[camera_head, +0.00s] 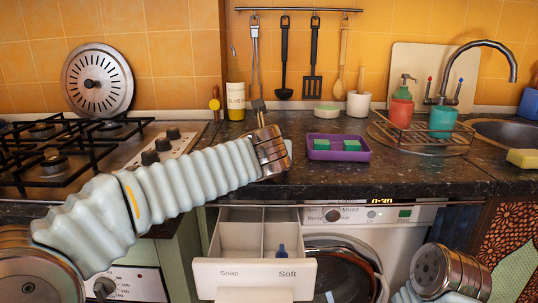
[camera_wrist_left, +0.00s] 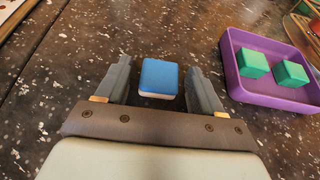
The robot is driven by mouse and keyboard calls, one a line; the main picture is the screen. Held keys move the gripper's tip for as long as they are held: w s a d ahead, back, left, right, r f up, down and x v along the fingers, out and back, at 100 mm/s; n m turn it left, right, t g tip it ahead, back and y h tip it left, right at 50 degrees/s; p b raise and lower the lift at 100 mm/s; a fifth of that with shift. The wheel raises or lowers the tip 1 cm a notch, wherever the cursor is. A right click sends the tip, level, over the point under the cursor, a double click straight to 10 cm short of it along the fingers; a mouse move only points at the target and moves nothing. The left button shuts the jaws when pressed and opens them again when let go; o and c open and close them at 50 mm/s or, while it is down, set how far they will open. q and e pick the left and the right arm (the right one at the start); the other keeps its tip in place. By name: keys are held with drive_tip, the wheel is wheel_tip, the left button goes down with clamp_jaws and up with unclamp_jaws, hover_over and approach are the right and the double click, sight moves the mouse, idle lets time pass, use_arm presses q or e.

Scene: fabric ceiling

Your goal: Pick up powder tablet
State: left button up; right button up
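A blue and white tablet (camera_wrist_left: 158,79) lies on the dark speckled countertop. In the left wrist view it sits between the fingertips of my left gripper (camera_wrist_left: 159,82), with a small gap on each side. The gripper is open and holds nothing. In the head view my left gripper (camera_head: 260,112) reaches over the counter, left of the purple tray (camera_head: 338,156), and the blue tablet is hidden there. Two green tablets lie in the tray, a left one (camera_wrist_left: 252,63) and a right one (camera_wrist_left: 290,73). My right gripper is out of view.
A detergent drawer (camera_head: 254,268) marked Soap and Soft stands open below the counter, above the washing machine's round door (camera_head: 340,275). The stove (camera_head: 75,155) is at left. A bottle (camera_head: 235,90) stands behind my gripper. A dish rack (camera_head: 425,138) and sink (camera_head: 505,132) are at right.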

use_arm(q)
drive_tip(key=c, duration=0.8)
drive_tip(key=shift+c, duration=0.2)
drive_tip(key=shift+r, duration=0.15)
